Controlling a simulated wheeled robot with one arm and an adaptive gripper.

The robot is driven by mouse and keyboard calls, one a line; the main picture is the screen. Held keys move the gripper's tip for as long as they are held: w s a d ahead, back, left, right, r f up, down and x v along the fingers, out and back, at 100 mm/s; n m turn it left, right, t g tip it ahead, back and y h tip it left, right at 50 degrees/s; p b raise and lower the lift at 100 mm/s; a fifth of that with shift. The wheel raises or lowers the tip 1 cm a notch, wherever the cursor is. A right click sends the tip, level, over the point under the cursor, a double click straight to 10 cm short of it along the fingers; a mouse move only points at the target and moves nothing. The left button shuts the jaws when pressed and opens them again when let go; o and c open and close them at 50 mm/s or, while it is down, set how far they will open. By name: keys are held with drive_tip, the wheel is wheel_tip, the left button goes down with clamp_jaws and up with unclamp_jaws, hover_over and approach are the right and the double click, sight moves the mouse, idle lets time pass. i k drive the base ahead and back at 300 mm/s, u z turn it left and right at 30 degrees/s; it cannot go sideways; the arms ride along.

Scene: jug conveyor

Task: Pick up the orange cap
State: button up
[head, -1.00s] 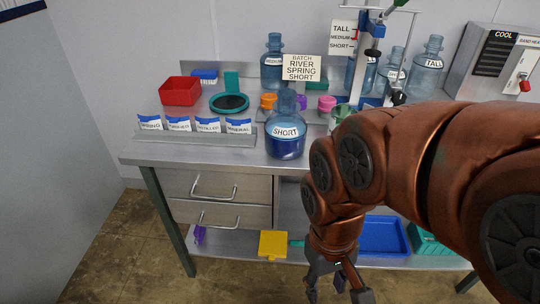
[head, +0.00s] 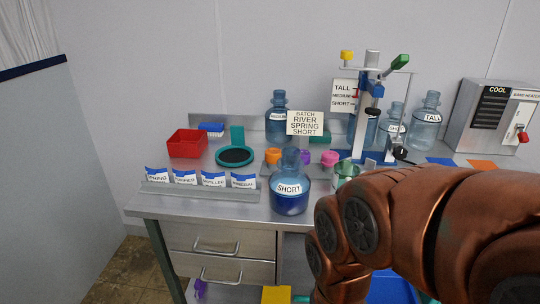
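The orange cap (head: 273,156) sits on the steel bench top, behind and a little left of the blue jug labelled SHORT (head: 290,188). A purple cap (head: 304,157), partly hidden by that jug's neck, and a pink cap (head: 329,158) stand to its right. My copper-coloured arm fills the lower right, in front of the bench and apart from the orange cap.
A red bin (head: 187,144) and a round dark-topped teal stand (head: 235,156) are left of the caps. A rack of labels (head: 200,188) lines the front left edge. A press with a green-tipped lever (head: 400,62) and a clear green-tinted cup (head: 346,172) stand right. More jugs are behind.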

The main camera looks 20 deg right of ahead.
sight(272, 154)
drive_tip(key=u, duration=0.05)
drive_tip(key=k, duration=0.2)
drive_tip(key=u, duration=0.65)
drive_tip(key=i, duration=1.25)
drive_tip(key=z, duration=0.2)
